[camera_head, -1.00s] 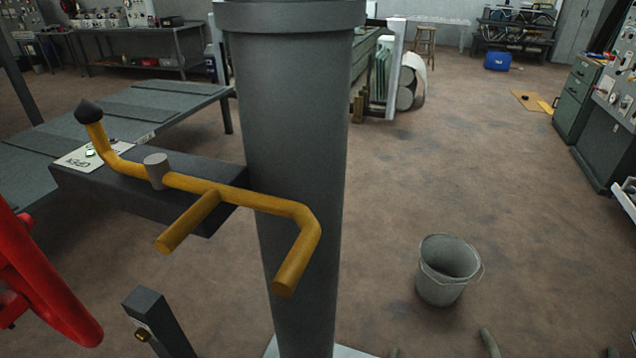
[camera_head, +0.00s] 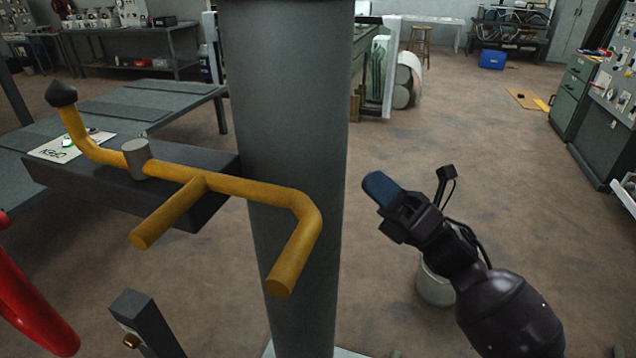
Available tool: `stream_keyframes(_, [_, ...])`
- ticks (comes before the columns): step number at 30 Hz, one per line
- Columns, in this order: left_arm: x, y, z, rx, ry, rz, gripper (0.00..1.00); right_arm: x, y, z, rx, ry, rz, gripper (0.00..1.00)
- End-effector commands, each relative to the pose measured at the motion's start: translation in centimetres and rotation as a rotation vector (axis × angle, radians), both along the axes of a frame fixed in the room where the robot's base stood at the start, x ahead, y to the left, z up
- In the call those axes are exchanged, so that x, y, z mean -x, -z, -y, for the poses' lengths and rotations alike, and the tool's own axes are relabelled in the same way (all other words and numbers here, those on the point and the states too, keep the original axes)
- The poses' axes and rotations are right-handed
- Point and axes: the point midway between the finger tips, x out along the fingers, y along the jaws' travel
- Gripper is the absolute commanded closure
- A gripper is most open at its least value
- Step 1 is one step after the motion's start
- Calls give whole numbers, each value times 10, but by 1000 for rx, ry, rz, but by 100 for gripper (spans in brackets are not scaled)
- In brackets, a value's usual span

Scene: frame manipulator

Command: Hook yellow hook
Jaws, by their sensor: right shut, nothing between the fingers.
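The yellow hook (camera_head: 240,188) is a bent bar mounted on a dark grey block (camera_head: 105,183) beside a thick grey column (camera_head: 290,150). A light grey pin stands at its pivot. One end rises at the left to a dark cone tip; two prongs point down toward me. My right gripper (camera_head: 381,188) is to the right of the column, apart from the hook, pointing up and left. Its blue-tipped fingers are shut and empty. My left gripper is not in view.
A red curved bar (camera_head: 35,305) is at the lower left, with a grey post (camera_head: 145,325) near it. A bucket (camera_head: 432,287) stands on the floor, partly hidden behind my right arm. A workbench frame (camera_head: 150,100) lies behind the hook. Open floor is at the right.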

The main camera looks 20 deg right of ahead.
Motion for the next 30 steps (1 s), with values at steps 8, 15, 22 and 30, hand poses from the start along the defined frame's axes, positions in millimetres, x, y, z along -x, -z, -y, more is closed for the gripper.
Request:
stream_keyframes(8, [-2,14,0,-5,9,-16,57,20,-73,-41,408,-15,829,100])
stream_keyframes(15, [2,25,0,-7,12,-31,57,42,-104,-58,661,-32,1610,100])
stream_keyframes(22, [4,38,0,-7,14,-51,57,47,-121,-51,801,-109,2360,100])
stream_keyframes(30, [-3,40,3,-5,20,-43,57,42,-142,-27,836,-283,2954,100])
